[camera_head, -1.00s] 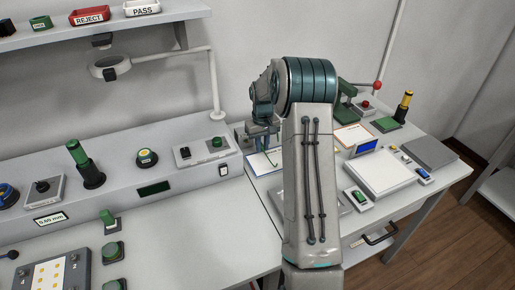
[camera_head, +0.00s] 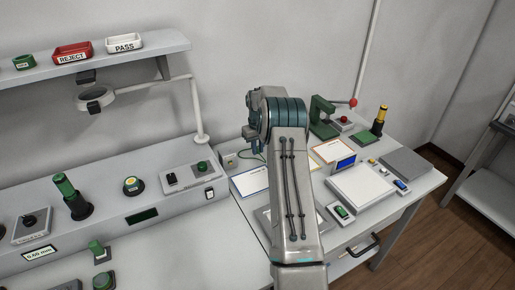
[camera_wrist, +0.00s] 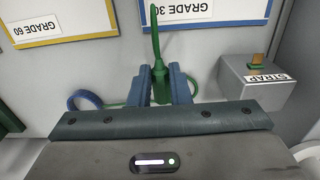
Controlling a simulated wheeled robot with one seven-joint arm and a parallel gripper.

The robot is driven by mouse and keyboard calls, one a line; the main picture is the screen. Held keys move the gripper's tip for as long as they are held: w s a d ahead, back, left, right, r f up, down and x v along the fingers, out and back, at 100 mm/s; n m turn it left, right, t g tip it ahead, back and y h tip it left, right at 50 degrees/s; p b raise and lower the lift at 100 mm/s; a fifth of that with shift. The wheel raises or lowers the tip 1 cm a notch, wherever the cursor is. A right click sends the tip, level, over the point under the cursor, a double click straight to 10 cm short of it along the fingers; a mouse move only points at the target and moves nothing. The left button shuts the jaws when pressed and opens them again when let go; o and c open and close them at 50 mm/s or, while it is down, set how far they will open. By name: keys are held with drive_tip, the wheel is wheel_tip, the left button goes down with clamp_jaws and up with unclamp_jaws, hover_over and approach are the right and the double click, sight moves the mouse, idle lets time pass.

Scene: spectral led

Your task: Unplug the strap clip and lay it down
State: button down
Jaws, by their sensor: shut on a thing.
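In the wrist view my gripper (camera_wrist: 160,88) has its blue fingers closed on a green strap clip (camera_wrist: 158,75). A green cord runs up from the clip and another stretch of green shows to its left. The grey box marked STRAP (camera_wrist: 256,85), with a brass piece on top, stands to the right, apart from the clip. In the head view my gripper (camera_head: 251,138) is above the back of the bench, near a small box (camera_head: 230,161); the clip is too small to make out there. A green cord shows below the gripper.
Grade cards (camera_wrist: 65,20) lie near the gripper in the wrist view, with a blue ring (camera_wrist: 85,100) to the left. In the head view a green press (camera_head: 322,118) stands right of my arm, and a lamp arm (camera_head: 196,110) rises to the left. A white pad (camera_head: 362,187) lies at right.

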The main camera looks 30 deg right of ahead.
sight(258, 153)
drive_tip(key=shift+f+b, duration=1.4)
drive_tip(key=shift+f, duration=0.85)
drive_tip(key=c, duration=1.3)
unclamp_jaws()
drive_tip(key=shift+r, duration=0.1)
drive_tip(key=shift+r+p, duration=0.75)
drive_tip(key=shift+r, duration=0.8)
